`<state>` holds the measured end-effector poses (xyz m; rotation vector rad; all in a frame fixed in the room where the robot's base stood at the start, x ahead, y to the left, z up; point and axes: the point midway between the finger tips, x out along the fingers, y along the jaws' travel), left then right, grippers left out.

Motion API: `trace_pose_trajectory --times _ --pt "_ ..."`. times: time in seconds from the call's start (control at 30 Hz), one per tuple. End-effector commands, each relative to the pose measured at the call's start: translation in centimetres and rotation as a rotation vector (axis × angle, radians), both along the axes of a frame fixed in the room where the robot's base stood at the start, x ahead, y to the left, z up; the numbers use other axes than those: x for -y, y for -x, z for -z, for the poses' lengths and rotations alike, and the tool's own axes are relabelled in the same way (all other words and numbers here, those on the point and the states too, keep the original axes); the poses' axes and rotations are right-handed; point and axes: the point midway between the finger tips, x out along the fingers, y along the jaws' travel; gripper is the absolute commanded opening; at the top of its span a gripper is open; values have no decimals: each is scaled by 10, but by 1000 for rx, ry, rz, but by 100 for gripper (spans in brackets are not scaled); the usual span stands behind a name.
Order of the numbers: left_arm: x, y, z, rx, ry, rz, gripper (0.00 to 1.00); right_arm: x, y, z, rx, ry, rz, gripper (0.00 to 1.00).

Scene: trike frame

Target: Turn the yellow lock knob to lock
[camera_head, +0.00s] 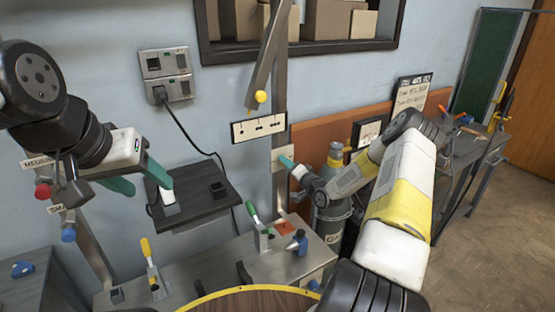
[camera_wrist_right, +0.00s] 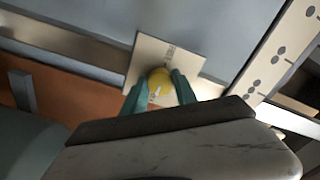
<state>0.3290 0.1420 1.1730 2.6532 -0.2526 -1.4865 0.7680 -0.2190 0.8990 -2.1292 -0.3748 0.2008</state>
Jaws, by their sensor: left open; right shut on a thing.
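The yellow lock knob (camera_wrist_right: 160,80) sits on a small pale plate (camera_wrist_right: 150,52) with dark lettering too small to read. My right gripper (camera_wrist_right: 160,92) has its green fingers on either side of the knob and is shut on it. In the head view, the right gripper (camera_head: 287,162) reaches the pale plate (camera_head: 281,153) on the metal post, and the knob is hidden there. A white mark shows on the knob's face, but I cannot tell its exact setting. My left gripper (camera_head: 140,178) is open and empty at the left, in front of the wall.
A slanted metal bar with a yellow ball (camera_head: 261,97) hangs above a marked strip (camera_head: 258,128). A black shelf (camera_head: 200,205) is on the wall. A bench (camera_head: 195,275) with several levers stands below, and a gas cylinder (camera_head: 333,200) is behind my right arm.

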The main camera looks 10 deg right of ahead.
Motion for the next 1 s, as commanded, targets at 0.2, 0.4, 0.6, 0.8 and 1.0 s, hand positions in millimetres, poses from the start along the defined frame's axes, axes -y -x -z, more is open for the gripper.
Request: trace_pose_trajectory --times 0.2,0.4,0.6,0.8,1.0 --pt "0 0 0 0 0 0 55 0 2 3 -12 -13 0 0" --pt "0 0 0 0 0 0 55 0 2 4 -12 -13 0 0" --pt "0 0 0 0 0 0 55 0 1 3 -10 -11 0 56" --pt "0 0 0 0 0 0 55 0 1 1 -7 -11 -1 56" --pt "0 0 0 0 0 0 55 4 9 2 -8 -11 1 56"
